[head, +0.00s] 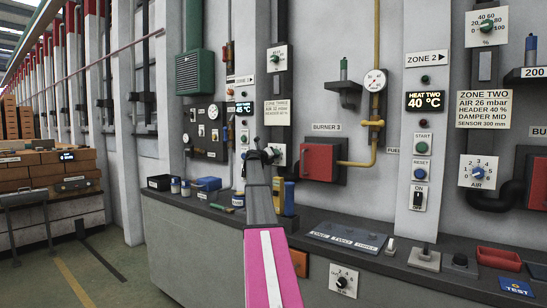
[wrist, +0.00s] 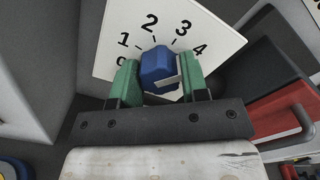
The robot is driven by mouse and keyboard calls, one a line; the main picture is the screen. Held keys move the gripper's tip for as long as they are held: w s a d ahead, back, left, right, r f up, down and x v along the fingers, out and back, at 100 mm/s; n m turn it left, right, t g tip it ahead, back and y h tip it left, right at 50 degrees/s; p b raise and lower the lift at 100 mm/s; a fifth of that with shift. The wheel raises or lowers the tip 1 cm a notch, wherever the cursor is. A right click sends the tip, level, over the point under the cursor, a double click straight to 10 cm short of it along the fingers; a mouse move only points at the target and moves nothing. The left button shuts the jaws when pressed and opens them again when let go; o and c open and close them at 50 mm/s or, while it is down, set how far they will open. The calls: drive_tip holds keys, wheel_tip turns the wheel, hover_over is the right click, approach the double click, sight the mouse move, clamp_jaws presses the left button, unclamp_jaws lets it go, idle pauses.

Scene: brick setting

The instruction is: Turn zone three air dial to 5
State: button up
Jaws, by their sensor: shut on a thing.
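The zone three air dial shows in the wrist view as a white plate (wrist: 205,40) with black numbers. The numbers 1, 2, 3 and 4 are readable, and others are hidden. Its blue knob (wrist: 156,66) sits between the two green fingers of my gripper (wrist: 157,78), which is shut on it. A pale strip on the knob lies near the right finger; I cannot tell which number the knob points to. In the head view my gripper (head: 264,154) reaches the wall dial, whose plate (head: 280,149) is partly hidden behind it. The zone three label (head: 277,112) hangs above.
A red burner box (head: 319,162) stands out from the wall just right of my gripper. A similar zone two air dial (head: 478,173) is farther right. Bottles and a blue box (head: 208,184) stand on the ledge below. A control panel (head: 346,237) lies on the ledge.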

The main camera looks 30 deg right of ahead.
drive_tip(key=m, duration=0.4)
drive_tip(key=shift+s+f+m, duration=0.1)
drive_tip(key=shift+m, duration=2.2)
drive_tip(key=o, duration=0.9)
drive_tip(key=shift+o, duration=0.2)
drive_tip(key=v, duration=1.1)
